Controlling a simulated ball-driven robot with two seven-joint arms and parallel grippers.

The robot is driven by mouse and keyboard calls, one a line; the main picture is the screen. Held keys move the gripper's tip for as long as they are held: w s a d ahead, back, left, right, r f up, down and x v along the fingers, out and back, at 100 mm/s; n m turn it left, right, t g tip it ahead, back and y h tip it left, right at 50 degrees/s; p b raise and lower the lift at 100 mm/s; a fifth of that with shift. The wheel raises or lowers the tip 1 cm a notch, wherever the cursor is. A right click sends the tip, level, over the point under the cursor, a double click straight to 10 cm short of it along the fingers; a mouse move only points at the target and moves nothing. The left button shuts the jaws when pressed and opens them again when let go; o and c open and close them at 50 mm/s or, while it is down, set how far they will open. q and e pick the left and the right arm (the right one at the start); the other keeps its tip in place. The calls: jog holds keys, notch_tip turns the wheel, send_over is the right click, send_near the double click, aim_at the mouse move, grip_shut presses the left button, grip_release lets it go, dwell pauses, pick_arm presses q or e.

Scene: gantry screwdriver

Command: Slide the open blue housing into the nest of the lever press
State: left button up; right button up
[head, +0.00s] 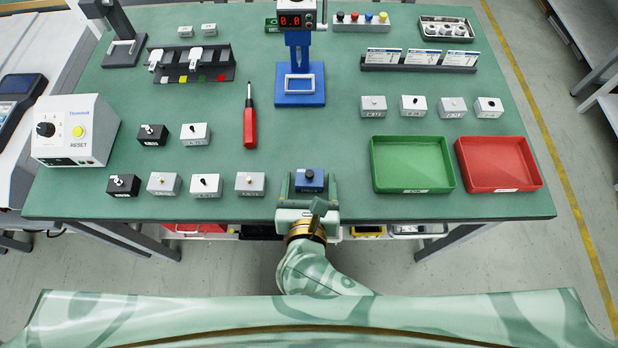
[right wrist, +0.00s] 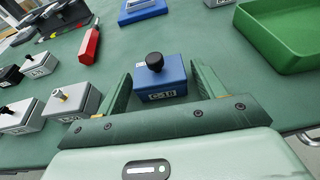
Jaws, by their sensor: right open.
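A small blue housing (head: 310,179) with a black knob on top stands upright near the table's front edge. It also shows in the right wrist view (right wrist: 161,83), with a white label on its near side. My right gripper (head: 311,176) is open, with its green fingers on either side of the housing. A gap shows at the left finger in the wrist view; contact on the right is unclear. A dark press (head: 124,52) with a frame-like nest on its base stands at the back left, its top cut off. My left gripper is out of view.
A blue gantry screwdriver station (head: 300,92) with a red display stands at the back middle. A red-handled screwdriver (head: 250,126) lies left of centre. Grey and black housings stand at the left. Green (head: 413,187) and red (head: 500,187) trays sit at the right. The middle is clear.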

aim_at(309, 175)
jog(key=c, duration=1)
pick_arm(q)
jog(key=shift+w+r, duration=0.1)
pick_arm(e)
jog(key=shift+r, duration=0.15)
jog(key=shift+r+p, duration=1.1)
jog(key=shift+r, duration=0.25)
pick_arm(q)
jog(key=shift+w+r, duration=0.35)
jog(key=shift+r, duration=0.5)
pick_arm(e)
jog(key=shift+d+f, duration=0.1)
